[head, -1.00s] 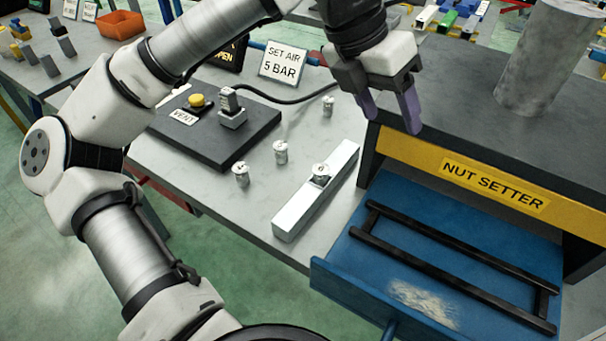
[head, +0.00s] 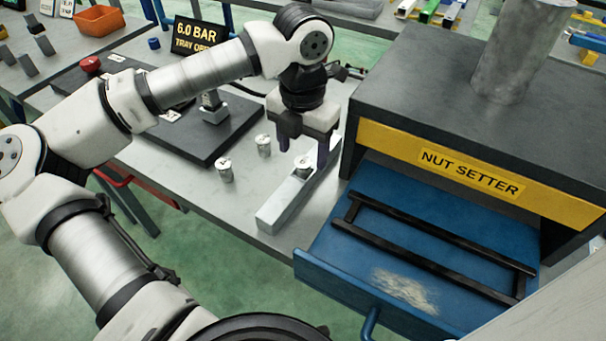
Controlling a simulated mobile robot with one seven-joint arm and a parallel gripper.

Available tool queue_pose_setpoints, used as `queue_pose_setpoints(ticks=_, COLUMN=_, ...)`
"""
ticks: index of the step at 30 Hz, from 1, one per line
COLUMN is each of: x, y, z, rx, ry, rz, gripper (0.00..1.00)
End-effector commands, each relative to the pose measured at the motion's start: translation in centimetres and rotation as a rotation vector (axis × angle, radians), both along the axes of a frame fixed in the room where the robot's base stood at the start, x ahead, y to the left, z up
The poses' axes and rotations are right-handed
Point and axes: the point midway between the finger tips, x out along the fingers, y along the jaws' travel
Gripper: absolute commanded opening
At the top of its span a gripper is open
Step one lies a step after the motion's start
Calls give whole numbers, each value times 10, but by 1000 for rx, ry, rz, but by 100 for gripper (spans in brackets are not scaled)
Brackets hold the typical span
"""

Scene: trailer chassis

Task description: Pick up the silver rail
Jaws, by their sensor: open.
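The silver rail (head: 279,205) is a long, pale square bar lying on the grey table at the left of the blue tray. It runs from lower left to upper right. A small round-topped piece (head: 303,166) sits on it near its middle. My gripper (head: 303,152) points down over the far half of the rail, open, with one dark purple finger to each side. The gripper covers part of the rail's far half. I cannot tell how far the fingertips are above the rail or the table.
The open blue tray (head: 345,262) with a black frame (head: 435,241) juts out under the yellow NUT SETTER label (head: 470,172), right of the rail. Two small silver cylinders (head: 225,170) stand left of it. A dark plate (head: 190,137) lies behind them.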

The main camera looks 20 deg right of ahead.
Motion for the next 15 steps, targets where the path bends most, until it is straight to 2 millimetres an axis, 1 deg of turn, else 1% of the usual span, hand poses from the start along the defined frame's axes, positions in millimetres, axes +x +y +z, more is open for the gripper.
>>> queue_pose_setpoints(ticks=2, x=-2, y=0, z=-7, rx=0, ry=4, rz=-1, gripper=62)
queue_pose_setpoints(ticks=9, x=-3, y=0, z=-41, rx=-1, ry=3, rz=1, gripper=62)
queue_pose_setpoints(ticks=12, x=-3, y=0, z=-48, rx=-1, ry=2, rz=0, gripper=62)
queue_pose_setpoints(ticks=15, x=-2, y=0, z=-49, rx=-1, ry=-1, rz=0, gripper=62)
